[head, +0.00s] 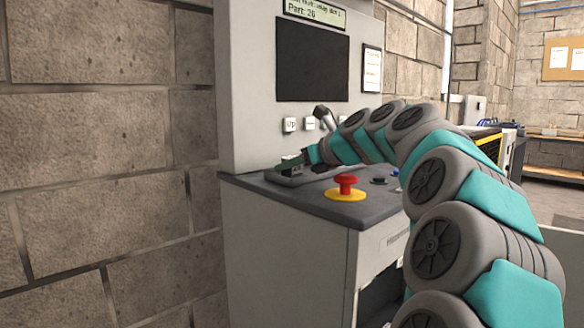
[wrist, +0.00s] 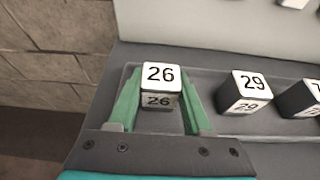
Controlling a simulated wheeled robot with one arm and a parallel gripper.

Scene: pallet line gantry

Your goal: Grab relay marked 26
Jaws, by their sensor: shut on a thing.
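The relay marked 26 (wrist: 160,76) is a small block with a white top and a dark lower body. In the wrist view it sits between the two green fingers of my gripper (wrist: 158,100), which is shut on it. In the head view my gripper (head: 298,162) reaches down to the left end of the console top, and the relay (head: 291,161) shows at its fingertips, small and partly hidden. The relay is at the left end of a shallow grey tray (wrist: 215,127); I cannot tell if it still touches the tray floor.
A relay marked 29 (wrist: 246,90) stands to the right, with another block (wrist: 302,97) beyond it, cut by the frame edge. A red button on a yellow base (head: 346,188) stands on the console (head: 300,207). A panel with a dark screen (head: 312,62) rises behind; a block wall (head: 100,150) is left.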

